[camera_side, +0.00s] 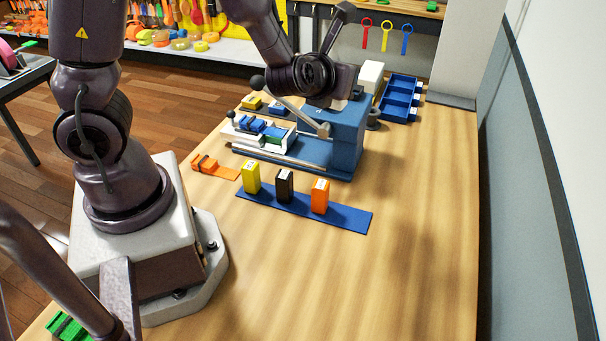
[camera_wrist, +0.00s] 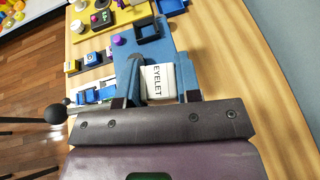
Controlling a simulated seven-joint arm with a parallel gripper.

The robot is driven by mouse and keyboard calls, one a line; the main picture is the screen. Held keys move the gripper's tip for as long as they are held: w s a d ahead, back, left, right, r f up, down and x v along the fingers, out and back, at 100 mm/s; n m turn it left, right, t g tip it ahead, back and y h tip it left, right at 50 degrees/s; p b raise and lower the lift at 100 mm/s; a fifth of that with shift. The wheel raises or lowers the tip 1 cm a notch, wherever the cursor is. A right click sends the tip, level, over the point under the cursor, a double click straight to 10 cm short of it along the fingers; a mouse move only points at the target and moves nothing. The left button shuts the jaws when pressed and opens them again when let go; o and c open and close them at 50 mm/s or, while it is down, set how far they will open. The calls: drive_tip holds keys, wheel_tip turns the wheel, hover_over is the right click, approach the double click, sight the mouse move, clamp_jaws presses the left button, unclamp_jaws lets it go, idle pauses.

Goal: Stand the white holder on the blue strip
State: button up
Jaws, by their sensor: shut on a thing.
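The white holder (camera_wrist: 160,84), lettered EYELET, sits between the fingers of my gripper (camera_wrist: 156,98) in the wrist view. My gripper is shut on it. In the side view my gripper is up by the blue machine, its fingertips mostly hidden. A white block (camera_side: 371,76) shows just right of my wrist there; I cannot tell whether it is the same holder. The blue strip (camera_side: 346,217) lies flat on the table in front of the machine. A yellow holder (camera_side: 251,177), a dark brown holder (camera_side: 285,185) and an orange holder (camera_side: 320,196) stand upright on it in a row.
The blue machine (camera_side: 347,135) with a long lever stands behind the strip. Blue bins (camera_side: 401,97) are at the back right. An orange piece (camera_side: 216,167) lies left of the strip. The strip's right end is bare, and the table right and in front is clear.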

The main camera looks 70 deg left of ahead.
drive_tip(key=shift+d+f+n+g+y, duration=0.3)
drive_tip(key=shift+d+f, duration=1.35)
drive_tip(key=shift+f, duration=1.75)
drive_tip(key=shift+d+f+n+g+y, duration=0.15)
drive_tip(key=shift+d+f+n+y, duration=0.2)
drive_tip(key=shift+d+f, duration=2.2)
drive_tip(key=shift+d+f+n+g+y, duration=0.3)
drive_tip(key=shift+d+f, duration=0.45)
drive_tip(key=shift+f, duration=3.55)
drive_tip(key=shift+f, duration=0.2)
drive_tip(key=o, duration=1)
drive_tip(key=shift+r, duration=0.1)
